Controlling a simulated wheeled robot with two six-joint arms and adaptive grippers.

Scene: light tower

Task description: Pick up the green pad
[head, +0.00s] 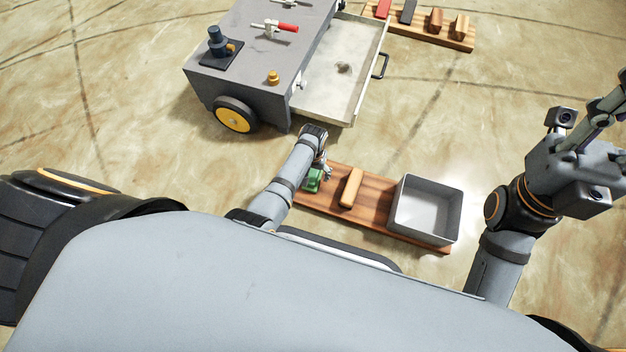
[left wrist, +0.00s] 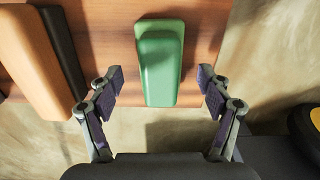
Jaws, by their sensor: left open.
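The green pad (left wrist: 161,65) lies on a wooden board (left wrist: 112,35) in the left wrist view. In the head view the green pad (head: 313,180) shows at the board's left end, partly hidden by my left arm. My left gripper (left wrist: 159,85) is open, with one finger on each side of the pad's near end and a gap on both sides. In the head view my left gripper (head: 326,170) is at the pad.
A tan block (head: 351,188) and a grey open bin (head: 424,210) are on the same board. A grey wheeled cart (head: 250,75) with an open drawer (head: 340,65) stands beyond. Another board (head: 420,30) with several blocks lies at the top. Open floor lies around.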

